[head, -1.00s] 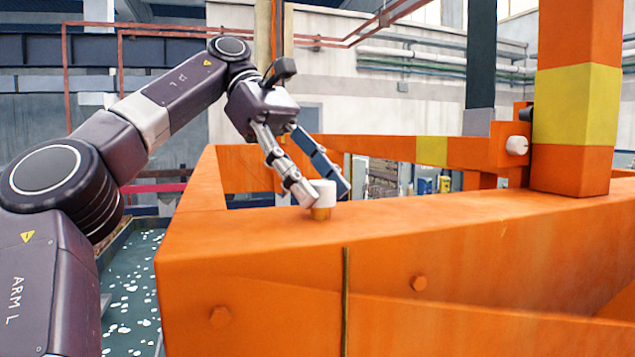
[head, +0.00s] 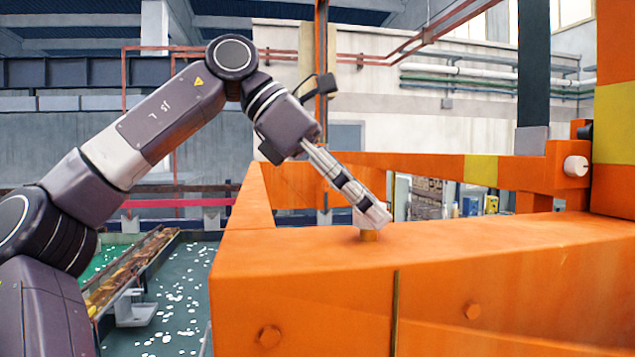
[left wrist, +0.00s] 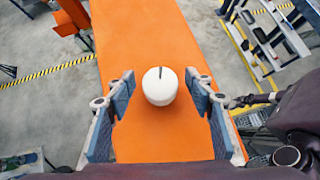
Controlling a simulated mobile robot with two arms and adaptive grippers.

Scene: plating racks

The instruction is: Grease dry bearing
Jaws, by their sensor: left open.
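A white round cap with a dark slot on top shows in the left wrist view (left wrist: 160,86), standing on the orange beam (left wrist: 135,35). I cannot tell whether this fitting is the dry bearing. My left gripper (head: 372,214) points down and right at it. In the left wrist view the open fingers (left wrist: 160,90) stand on either side of the cap, with gaps on both sides. My right gripper is not in view.
An orange post with a yellow band (head: 612,125) rises at the right. A similar white cap (head: 575,166) sticks out from the rear crossbeam's end. A speckled green liquid tank (head: 175,300) lies low at the left. The beam top right of the fitting is clear.

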